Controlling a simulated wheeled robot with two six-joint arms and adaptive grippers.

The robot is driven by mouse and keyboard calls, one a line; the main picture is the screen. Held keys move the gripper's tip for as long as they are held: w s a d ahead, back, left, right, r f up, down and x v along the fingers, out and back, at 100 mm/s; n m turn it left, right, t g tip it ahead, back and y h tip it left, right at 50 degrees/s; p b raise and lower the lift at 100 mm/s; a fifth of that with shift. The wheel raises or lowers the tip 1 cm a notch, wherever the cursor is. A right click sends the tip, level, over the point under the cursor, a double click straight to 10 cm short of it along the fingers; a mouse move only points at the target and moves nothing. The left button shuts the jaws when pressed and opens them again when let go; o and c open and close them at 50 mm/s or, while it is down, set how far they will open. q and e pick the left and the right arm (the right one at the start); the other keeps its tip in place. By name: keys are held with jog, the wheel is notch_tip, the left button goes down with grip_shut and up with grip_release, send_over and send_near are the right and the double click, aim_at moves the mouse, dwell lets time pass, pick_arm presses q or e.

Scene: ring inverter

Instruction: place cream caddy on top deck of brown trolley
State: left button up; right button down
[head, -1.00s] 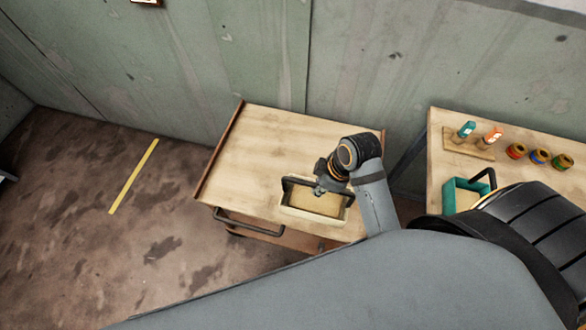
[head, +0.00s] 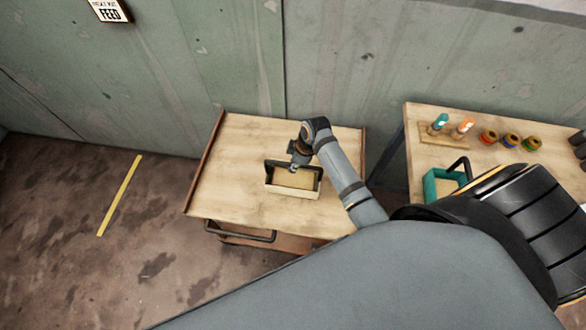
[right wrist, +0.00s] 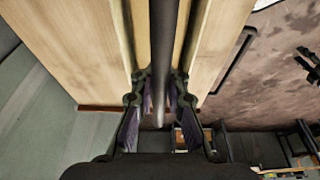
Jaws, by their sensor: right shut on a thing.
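The cream caddy (head: 292,192) is an open box with a dark bar handle. In the head view it is over the middle of the brown trolley's top deck (head: 240,150); I cannot tell whether its base touches the wood. My right gripper (head: 293,166) is above the caddy and shut on its handle. In the right wrist view the dark handle (right wrist: 166,60) runs between the two fingers (right wrist: 160,110), with the deck (right wrist: 70,40) behind it. My left gripper is not in view.
The trolley has a dark push handle (head: 240,232) at its front and raised brown side edges. A second table (head: 420,150) at the right bears a teal caddy (head: 440,186), bottles on a board and several coloured spools (head: 511,140). Deck left of the caddy is clear.

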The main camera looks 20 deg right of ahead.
aim_at(293, 178)
jog(key=shift+d+x, duration=0.2)
jog(key=shift+x, duration=0.7)
jog(key=shift+d+x, duration=0.2)
jog(key=shift+x, duration=0.7)
jog(key=shift+f, duration=0.1)
jog(key=c, duration=1.8)
grip_release()
jog(key=shift+s+f, duration=0.1)
jog(key=shift+c, duration=0.2)
jog(key=o, duration=0.5)
jog(key=v, duration=1.2)
jog(key=shift+s, duration=0.1)
